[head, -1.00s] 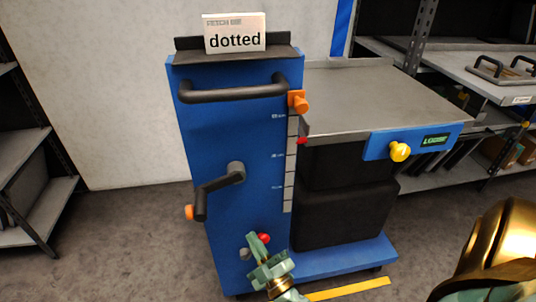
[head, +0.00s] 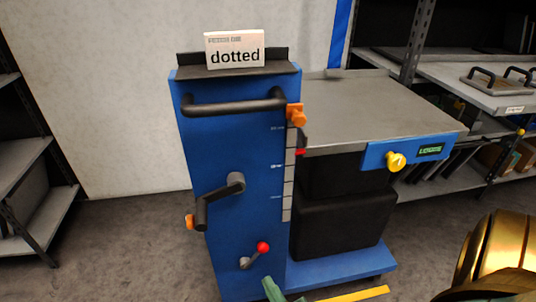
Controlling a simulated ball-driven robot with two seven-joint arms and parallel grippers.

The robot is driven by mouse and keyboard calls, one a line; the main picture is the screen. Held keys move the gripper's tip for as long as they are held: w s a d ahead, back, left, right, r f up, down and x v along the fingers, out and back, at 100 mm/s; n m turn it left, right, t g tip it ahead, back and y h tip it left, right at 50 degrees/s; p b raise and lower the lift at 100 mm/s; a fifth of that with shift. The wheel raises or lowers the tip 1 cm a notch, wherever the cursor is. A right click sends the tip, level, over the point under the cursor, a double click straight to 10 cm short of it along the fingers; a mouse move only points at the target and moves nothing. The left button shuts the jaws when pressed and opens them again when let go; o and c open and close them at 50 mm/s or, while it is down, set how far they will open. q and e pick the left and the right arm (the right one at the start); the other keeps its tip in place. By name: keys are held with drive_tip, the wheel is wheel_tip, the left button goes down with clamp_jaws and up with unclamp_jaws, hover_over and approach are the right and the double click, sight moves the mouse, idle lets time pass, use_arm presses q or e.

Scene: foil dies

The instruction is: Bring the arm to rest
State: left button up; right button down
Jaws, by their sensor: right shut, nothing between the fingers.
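My right gripper (head: 272,288) shows only as a small green tip at the bottom edge, just below the red-knobbed lever (head: 262,248) on the blue cart's front. It is shut and empty, and apart from the lever. The gold part of my own arm (head: 500,255) fills the lower right corner. My left gripper is out of view. The blue cart (head: 235,145) stands upright with a black handle bar (head: 235,105) and a black crank (head: 215,200) with an orange end. A white card reading "dotted" (head: 235,50) stands on its top ledge.
The cart's grey table top (head: 370,105) extends right, with a yellow knob (head: 396,161) and a small display (head: 430,150) on its blue edge panel. Shelves stand at left (head: 30,160) and right (head: 480,85). A yellow floor strip (head: 355,295) lies in front. The floor at left is clear.

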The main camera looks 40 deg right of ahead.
idle(0.3)
